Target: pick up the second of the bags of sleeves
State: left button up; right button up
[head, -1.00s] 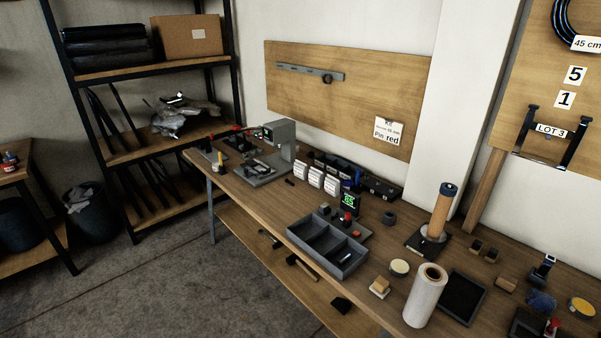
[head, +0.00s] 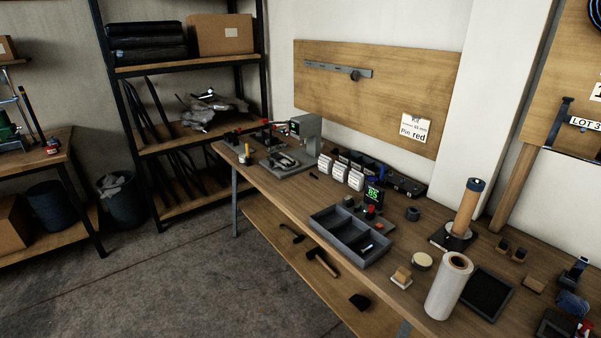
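Three small white packets, which look like the bags of sleeves, stand in a row at the back of the workbench: a left one (head: 325,166), a middle one (head: 340,172) and a right one (head: 356,180). Their labels are too small to read. They stand close together in front of a row of dark bins (head: 372,171). Neither of my grippers shows in the head view.
The wooden workbench (head: 285,200) also carries a grey divided tray (head: 335,222), a lit green display (head: 374,193), a grey press (head: 306,135), a white film roll (head: 449,287) and an orange roll on a stand (head: 467,207). Open floor (head: 210,270) lies in front.

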aim_at(325, 163)
jog(key=u, duration=0.45)
jog(key=k, duration=1.15)
jog(key=u, duration=0.55)
jog(key=i, duration=2.75)
jog(key=z, duration=1.6)
jog(key=i, duration=0.85)
jog(key=z, duration=1)
